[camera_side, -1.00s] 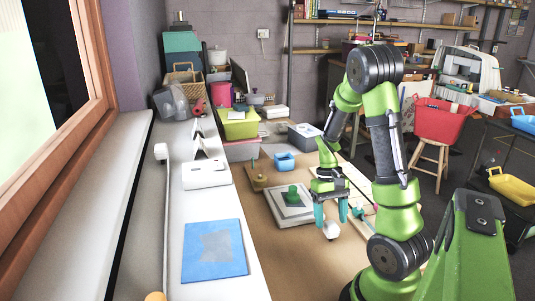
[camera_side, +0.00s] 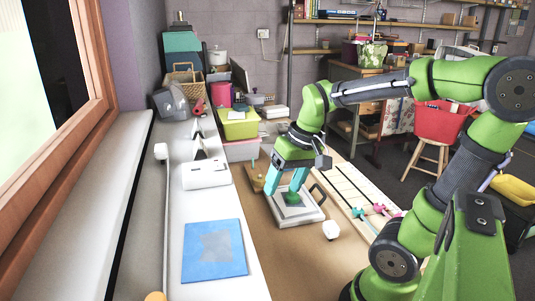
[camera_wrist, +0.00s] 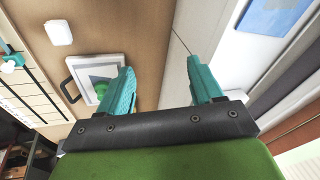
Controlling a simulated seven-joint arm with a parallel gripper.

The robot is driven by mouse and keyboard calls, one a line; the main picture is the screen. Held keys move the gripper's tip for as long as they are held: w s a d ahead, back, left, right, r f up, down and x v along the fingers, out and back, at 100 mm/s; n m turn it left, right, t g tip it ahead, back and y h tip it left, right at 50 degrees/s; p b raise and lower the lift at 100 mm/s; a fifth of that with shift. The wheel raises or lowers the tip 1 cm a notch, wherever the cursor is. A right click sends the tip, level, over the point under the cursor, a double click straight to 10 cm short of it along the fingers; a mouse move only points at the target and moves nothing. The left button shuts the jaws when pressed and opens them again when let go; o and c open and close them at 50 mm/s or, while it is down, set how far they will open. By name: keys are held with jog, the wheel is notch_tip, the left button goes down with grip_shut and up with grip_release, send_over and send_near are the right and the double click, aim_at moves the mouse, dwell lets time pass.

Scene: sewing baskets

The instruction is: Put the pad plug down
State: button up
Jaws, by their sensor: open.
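The green pad plug (camera_side: 292,197) sits on the grey pad of a white square tray (camera_side: 306,220). In the wrist view the plug (camera_wrist: 101,91) shows in part beside my left finger, which covers some of it and of the tray (camera_wrist: 76,70). My gripper (camera_side: 287,188) points down just above the plug, tilted. In the wrist view my gripper (camera_wrist: 163,84) has its teal fingers wide apart with nothing between them. The plug lies outside that gap in this view. I cannot tell whether a finger touches it.
A white rounded block (camera_side: 331,230) stands right of the tray. A wooden base with a peg (camera_side: 255,178) is behind it on the left. A striped board (camera_side: 345,189) with small pink and teal pieces lies to the right. The brown tabletop in front is clear.

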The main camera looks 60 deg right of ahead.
jog(key=s+a+r+n+t, duration=0.1)
jog(key=s+a+r+t, duration=0.1)
jog(key=a, duration=0.7)
jog(key=shift+a+r+n+t+y, duration=0.25)
jog(key=shift+r+n+t+y, duration=0.25)
jog(key=shift+t, duration=0.4)
